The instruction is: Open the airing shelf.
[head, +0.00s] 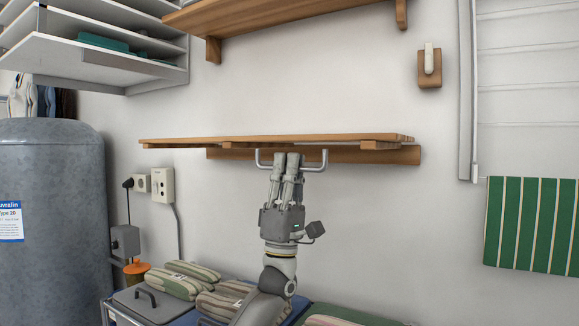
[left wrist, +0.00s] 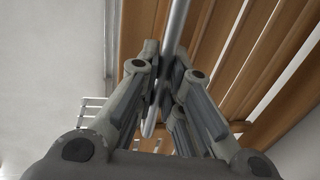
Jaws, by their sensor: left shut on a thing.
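The airing shelf (head: 200,140) is a slatted wooden panel standing out from the wall, seen almost edge-on and about level. A wooden wall rail (head: 404,156) runs behind it. A grey metal bar handle (head: 320,163) hangs at the shelf's front edge. My left gripper (head: 287,158) reaches up from below and is shut on the handle. In the left wrist view, the handle bar (left wrist: 178,28) passes between the fingers (left wrist: 165,75), with the shelf's slats (left wrist: 235,45) to the right. My right gripper is not in view.
A wooden wall shelf (head: 290,15) is fixed above. A grey tank (head: 50,200) stands at left, beside sockets (head: 161,185) on the wall. Striped rolled cloths (head: 172,284) lie below. A green striped towel (head: 530,225) hangs at right.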

